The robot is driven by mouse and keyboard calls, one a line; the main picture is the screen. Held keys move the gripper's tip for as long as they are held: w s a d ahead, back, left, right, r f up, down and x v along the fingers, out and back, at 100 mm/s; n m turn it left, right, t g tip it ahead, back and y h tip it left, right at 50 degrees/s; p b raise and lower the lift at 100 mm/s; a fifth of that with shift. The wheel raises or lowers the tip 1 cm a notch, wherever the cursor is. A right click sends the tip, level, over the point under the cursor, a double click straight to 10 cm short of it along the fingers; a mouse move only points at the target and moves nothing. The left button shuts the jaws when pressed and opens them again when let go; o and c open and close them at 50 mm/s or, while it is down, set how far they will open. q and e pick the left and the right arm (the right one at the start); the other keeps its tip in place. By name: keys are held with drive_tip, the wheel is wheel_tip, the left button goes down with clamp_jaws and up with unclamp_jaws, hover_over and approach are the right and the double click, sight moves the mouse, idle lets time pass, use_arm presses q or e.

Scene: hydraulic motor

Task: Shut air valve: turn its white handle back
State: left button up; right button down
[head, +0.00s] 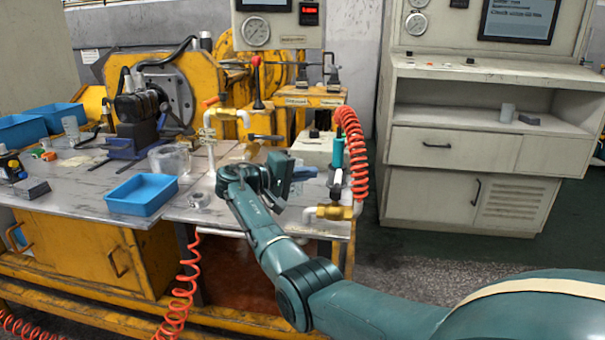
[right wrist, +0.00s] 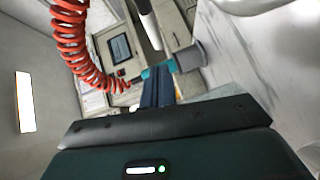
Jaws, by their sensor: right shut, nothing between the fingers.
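The air valve (head: 333,212) is a brass body on a pale pipe at the bench's front right corner. A white handle (head: 337,179) appears to stand up above it; a white bar (right wrist: 150,28) in the right wrist view looks like the same handle. My right gripper (head: 306,172) is just left of the handle, with a gap between them in the head view. Its fingers (right wrist: 158,88) are shut and empty. Whether they touch the handle is hard to tell. My left gripper is not in view.
A coiled red hose (head: 354,150) and a teal tool (head: 338,152) stand close behind the handle. A second brass valve (head: 226,114) with an orange handle is farther left. A blue tray (head: 142,193) sits on the bench. A grey cabinet (head: 480,150) stands at right.

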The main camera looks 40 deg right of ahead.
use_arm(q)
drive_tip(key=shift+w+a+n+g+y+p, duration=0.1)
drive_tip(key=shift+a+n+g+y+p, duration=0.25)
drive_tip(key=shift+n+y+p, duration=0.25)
use_arm(e)
drive_tip(key=a+r, duration=0.1)
drive_tip(key=a, duration=0.9)
drive_tip(key=shift+w+r, duration=0.2)
drive_tip(key=shift+w, duration=0.2)
